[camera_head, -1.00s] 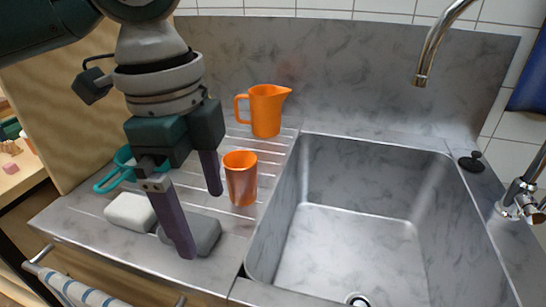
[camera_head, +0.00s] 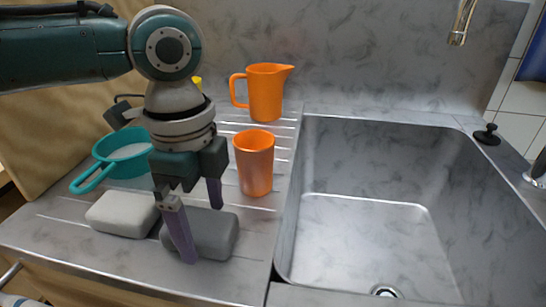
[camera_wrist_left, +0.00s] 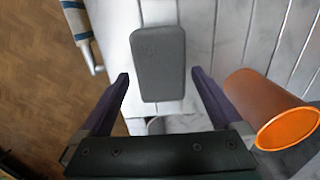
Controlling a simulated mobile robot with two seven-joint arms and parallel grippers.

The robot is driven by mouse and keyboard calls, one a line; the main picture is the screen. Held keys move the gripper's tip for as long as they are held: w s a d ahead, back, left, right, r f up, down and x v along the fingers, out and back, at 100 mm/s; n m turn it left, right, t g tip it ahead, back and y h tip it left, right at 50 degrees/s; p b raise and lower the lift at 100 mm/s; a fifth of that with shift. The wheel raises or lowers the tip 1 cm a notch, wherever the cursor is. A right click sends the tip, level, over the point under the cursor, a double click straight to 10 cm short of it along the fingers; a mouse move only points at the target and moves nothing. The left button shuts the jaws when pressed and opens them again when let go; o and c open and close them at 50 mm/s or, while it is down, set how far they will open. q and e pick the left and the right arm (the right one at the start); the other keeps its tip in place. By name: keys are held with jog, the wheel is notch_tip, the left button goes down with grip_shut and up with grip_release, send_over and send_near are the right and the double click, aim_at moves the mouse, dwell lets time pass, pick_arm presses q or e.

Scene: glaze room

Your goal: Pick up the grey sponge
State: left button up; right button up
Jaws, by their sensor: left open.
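The grey sponge (camera_head: 213,232) lies on the metal drainboard left of the sink, partly hidden behind one finger in the head view. In the left wrist view the grey sponge (camera_wrist_left: 158,62) lies between and just beyond the fingertips. My left gripper (camera_head: 204,235) is open and empty, pointing down at the sponge with its fingers apart. It also shows in the left wrist view (camera_wrist_left: 160,75), with one purple finger on each side. My right gripper is not in view.
A white sponge (camera_head: 122,214) lies just left of the grey one. An orange cup (camera_head: 254,165) stands close behind on the right, and an orange jug (camera_head: 264,92) farther back. A teal strainer (camera_head: 127,168) is behind left. The sink (camera_head: 365,225) is empty.

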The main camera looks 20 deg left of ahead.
aim_at(204, 223)
pick_arm(q)
jog(key=shift+a+f, duration=0.1)
jog(key=shift+f, duration=0.6)
jog(key=c, duration=1.2)
notch_tip(204, 223, up, 20)
jog(key=p, duration=0.3)
